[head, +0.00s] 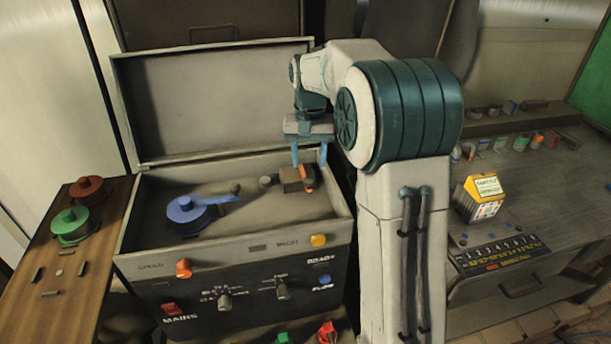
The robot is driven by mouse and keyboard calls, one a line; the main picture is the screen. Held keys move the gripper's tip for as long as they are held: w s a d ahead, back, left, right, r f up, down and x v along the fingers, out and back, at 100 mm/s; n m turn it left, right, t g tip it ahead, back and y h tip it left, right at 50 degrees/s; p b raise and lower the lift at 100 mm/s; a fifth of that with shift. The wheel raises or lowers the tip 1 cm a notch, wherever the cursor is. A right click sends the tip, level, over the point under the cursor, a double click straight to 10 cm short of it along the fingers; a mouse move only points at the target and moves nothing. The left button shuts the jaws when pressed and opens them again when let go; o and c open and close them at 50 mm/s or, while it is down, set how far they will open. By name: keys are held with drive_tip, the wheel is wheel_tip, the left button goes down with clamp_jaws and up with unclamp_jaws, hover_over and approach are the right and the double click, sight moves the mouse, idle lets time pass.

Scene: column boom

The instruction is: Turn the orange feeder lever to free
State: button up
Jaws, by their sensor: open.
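The orange feeder lever (307,176) is a small upright orange piece at the right end of a brown block (289,181) inside the open grey case (158,214). My gripper (309,163) points down over that right side of the case. Its two blue fingers are apart, and the lever's orange top shows just below and between them. I cannot tell whether the fingers touch the lever. The block's markings are too small to read, so the lever's setting is unclear.
A blue reel (186,213) with a blue arm lies left of the block. The raised lid (215,100) stands behind. The front panel (245,290) carries knobs and switches. A wooden bench (50,300) with red and green reels is at left. A yellow box (478,197) stands right.

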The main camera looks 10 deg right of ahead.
sight(307, 177)
wheel_tip(307, 177, down, 6)
drive_tip(key=shift+r, duration=0.1)
clamp_jaws()
drive_tip(key=shift+a, duration=0.35)
drive_tip(key=shift+d, duration=0.15)
